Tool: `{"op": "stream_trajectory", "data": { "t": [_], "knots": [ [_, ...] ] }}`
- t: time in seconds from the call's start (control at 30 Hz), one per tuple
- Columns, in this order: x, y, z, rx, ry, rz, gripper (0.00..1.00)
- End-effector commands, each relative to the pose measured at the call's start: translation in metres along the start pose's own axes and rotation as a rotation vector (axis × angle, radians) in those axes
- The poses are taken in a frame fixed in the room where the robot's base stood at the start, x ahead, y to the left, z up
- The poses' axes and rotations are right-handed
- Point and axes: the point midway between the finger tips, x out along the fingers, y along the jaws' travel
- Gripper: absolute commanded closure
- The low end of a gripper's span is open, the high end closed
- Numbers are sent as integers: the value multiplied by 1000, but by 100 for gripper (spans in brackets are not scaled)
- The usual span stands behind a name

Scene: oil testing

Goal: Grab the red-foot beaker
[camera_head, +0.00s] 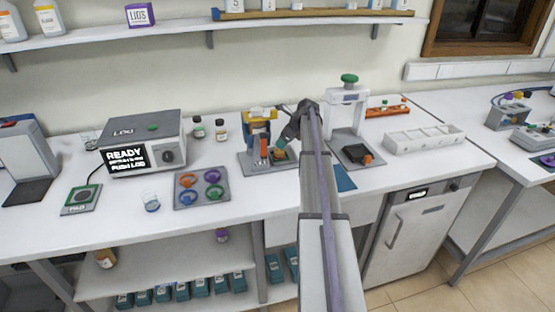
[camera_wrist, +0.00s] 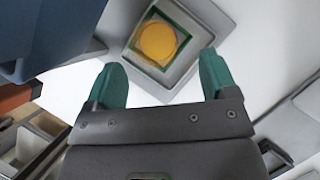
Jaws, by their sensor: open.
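My gripper (camera_head: 283,150) is over the bench at the device with a yellow top, partly hidden by my own arm. In the wrist view its two green fingers (camera_wrist: 164,82) are apart with nothing between them. Beyond the fingertips, a round yellow thing (camera_wrist: 157,42) sits in a green-edged square on a grey base (camera_wrist: 193,72). I cannot tell whether it is a beaker seen from above. No beaker with a clearly red foot can be made out. A small clear beaker with a bluish base (camera_head: 151,202) stands on the bench at left, apart from my gripper.
The yellow-topped device (camera_head: 259,125) stands close to my gripper, and a white stand with a green knob (camera_head: 346,98) is to its right. A grey tray with coloured rings (camera_head: 202,187), a box reading READY (camera_head: 142,143) and two small bottles (camera_head: 220,130) are at left.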

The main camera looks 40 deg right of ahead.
Motion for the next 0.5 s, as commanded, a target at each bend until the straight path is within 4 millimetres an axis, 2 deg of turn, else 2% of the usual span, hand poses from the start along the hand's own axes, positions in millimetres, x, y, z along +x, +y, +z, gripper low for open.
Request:
{"op": "stream_trajectory", "data": {
  "t": [0.03, 0.2, 0.4, 0.5],
  "knots": [
    [11, 0, -3, -1, 0, 0, 21],
    [14, 1, -1, -1, 1, 0, 21],
    [56, 4, -5, -2, 1, 1, 21],
    [63, 4, -3, -2, 1, 1, 21]
  ]
}}
